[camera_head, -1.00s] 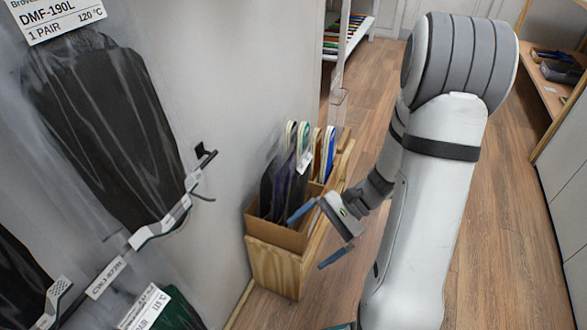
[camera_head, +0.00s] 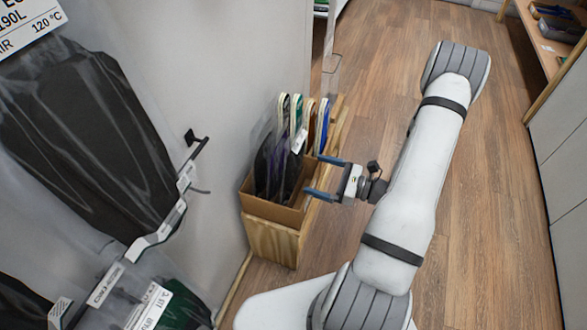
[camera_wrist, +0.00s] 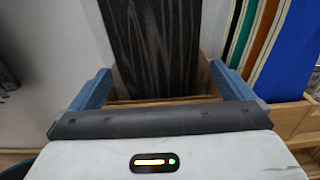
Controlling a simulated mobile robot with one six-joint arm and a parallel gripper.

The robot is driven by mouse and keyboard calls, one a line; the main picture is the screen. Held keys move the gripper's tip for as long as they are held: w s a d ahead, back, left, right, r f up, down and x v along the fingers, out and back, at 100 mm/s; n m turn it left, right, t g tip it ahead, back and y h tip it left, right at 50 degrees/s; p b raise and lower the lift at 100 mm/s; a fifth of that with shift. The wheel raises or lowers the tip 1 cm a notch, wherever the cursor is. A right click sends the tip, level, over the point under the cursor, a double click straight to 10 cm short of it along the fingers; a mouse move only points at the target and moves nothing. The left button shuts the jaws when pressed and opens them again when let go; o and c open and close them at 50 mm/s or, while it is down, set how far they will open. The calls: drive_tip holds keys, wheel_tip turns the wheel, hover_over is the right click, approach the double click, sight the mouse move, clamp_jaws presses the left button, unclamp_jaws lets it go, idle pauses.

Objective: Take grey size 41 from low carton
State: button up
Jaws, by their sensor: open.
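The low carton (camera_head: 272,209) is an open brown cardboard box on a wooden stand by the wall. Dark grey insole packs in clear bags (camera_head: 272,168) stand upright in it; a white label shows but its size cannot be read. My gripper (camera_head: 316,176) is open and empty, at the carton's right side, with its fingers pointing left towards the packs. In the wrist view a dark grey, streaked pack (camera_wrist: 155,45) stands ahead, between the two blue fingers in the picture. Contact with it cannot be made out.
Green, orange and blue insoles (camera_head: 310,122) stand in a wooden rack just behind the carton. Bagged dark insoles hang from wall hooks (camera_head: 195,150) at the near left. The wooden floor (camera_head: 500,200) to the right is clear, up to a shelf unit (camera_head: 570,150).

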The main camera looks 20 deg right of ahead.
sight(298, 171)
drive_tip(key=b+x, duration=0.1)
drive_tip(key=x, duration=0.4)
drive_tip(key=shift+s+a+b, duration=0.25)
drive_tip(key=shift+b, duration=0.15)
drive_tip(key=c, duration=1.1)
